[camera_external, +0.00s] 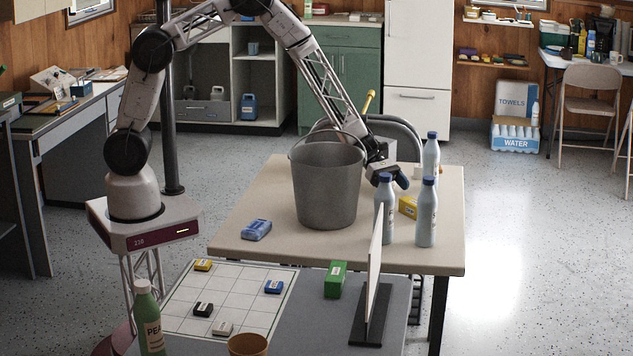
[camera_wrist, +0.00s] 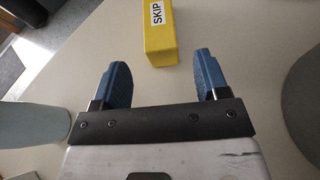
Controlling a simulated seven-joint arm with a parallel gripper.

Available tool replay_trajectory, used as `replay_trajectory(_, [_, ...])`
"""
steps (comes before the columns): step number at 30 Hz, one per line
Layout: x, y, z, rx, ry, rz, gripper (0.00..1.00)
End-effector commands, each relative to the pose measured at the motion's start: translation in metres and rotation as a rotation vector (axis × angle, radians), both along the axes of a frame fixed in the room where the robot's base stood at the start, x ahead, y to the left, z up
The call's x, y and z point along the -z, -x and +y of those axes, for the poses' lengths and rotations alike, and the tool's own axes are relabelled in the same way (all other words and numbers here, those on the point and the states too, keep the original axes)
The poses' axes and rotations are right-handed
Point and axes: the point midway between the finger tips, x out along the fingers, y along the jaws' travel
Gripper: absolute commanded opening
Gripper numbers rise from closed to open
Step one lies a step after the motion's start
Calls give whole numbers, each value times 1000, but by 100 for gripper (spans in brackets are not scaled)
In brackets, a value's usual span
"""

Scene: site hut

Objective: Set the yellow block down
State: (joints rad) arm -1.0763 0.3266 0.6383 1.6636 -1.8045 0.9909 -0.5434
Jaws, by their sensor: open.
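The yellow block (camera_external: 408,207) rests on the tan table behind two of the bottles, partly hidden by one. In the wrist view, the yellow block (camera_wrist: 160,40) lies just beyond my fingertips and shows a "SKIP" label. My gripper (camera_external: 397,180) is low over the table, to the right of the bucket. In the wrist view, my gripper (camera_wrist: 161,75) has its two blue fingers wide apart with nothing between them. The block appears clear of both fingers.
A grey bucket (camera_external: 325,190) stands to the left of my gripper. Bottles (camera_external: 427,212) stand close around the block. A grey lower table (camera_external: 315,315) holds a grid board, small blocks and an upright white panel (camera_external: 375,265).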

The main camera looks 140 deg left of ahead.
Motion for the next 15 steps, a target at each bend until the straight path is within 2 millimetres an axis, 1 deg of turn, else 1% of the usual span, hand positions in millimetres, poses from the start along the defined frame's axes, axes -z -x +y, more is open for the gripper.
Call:
replay_trajectory(1, [-4,8,1,-3,-1,0,68])
replay_trajectory(6, [-12,28,1,-2,-1,0,68])
replay_trajectory(10, [-15,37,0,-1,0,0,68])
replay_trajectory(15, [-17,42,0,0,0,0,68])
